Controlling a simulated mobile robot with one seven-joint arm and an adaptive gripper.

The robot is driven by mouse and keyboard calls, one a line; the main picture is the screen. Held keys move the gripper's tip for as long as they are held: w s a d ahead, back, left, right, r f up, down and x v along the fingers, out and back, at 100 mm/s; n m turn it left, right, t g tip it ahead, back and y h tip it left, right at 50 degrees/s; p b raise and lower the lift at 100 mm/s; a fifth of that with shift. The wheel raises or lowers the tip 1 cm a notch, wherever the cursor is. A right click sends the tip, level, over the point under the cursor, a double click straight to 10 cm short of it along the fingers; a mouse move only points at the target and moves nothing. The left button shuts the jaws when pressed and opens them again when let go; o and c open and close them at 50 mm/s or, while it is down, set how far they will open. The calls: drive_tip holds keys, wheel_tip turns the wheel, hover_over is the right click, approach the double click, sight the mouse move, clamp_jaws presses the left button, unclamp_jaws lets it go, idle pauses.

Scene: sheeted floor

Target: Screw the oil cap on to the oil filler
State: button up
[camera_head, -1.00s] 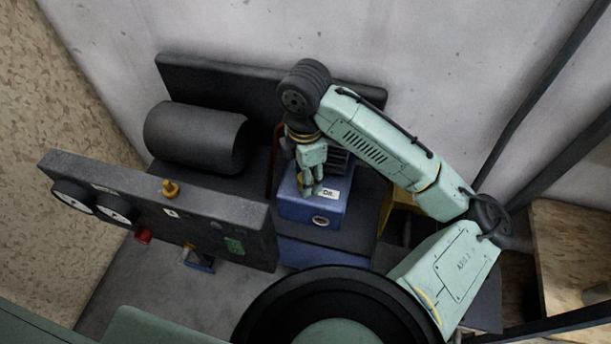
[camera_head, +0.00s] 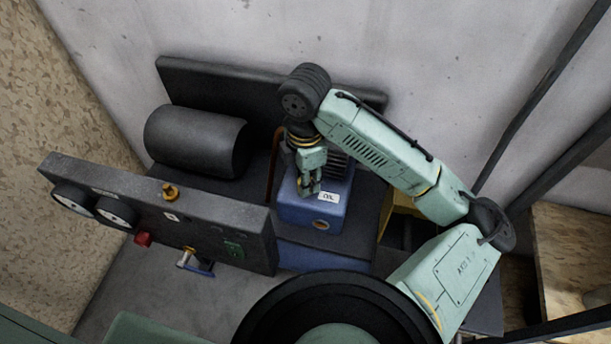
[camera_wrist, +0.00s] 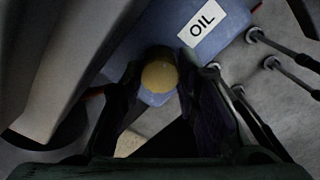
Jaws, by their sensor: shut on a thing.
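The blue block (camera_head: 296,211) bears a white OIL label (camera_head: 328,197) on its top. It also shows in the wrist view (camera_wrist: 229,32), with the label at the upper right. My gripper (camera_head: 308,188) points down over the block's top, just left of the label. In the wrist view its two dark fingers are closed around a round yellowish piece, which looks like the oil cap (camera_wrist: 160,77). The fingers and cap hide the oil filler, so I cannot tell whether the cap touches or sits on it.
A dark panel with gauges (camera_head: 115,212), a yellow knob (camera_head: 170,192) and a red button (camera_head: 143,239) stands left of the block. A black cylinder (camera_head: 197,141) lies behind it. A finned dark part (camera_head: 338,166) rises close behind the gripper.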

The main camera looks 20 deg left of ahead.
clamp_jaws()
drive_tip(key=shift+r+m+p, duration=0.3)
drive_tip(key=shift+m+p, duration=0.75)
drive_tip(key=shift+m, duration=0.05)
drive_tip(key=m+p, duration=0.4)
drive_tip(key=m, duration=0.3)
drive_tip(key=shift+s, duration=0.1)
drive_tip(key=shift+f+m, duration=0.3)
drive_tip(key=shift+m, duration=1.2)
drive_tip(key=m, duration=0.7)
drive_tip(key=o, duration=0.7)
unclamp_jaws()
drive_tip(key=shift+c, duration=0.6)
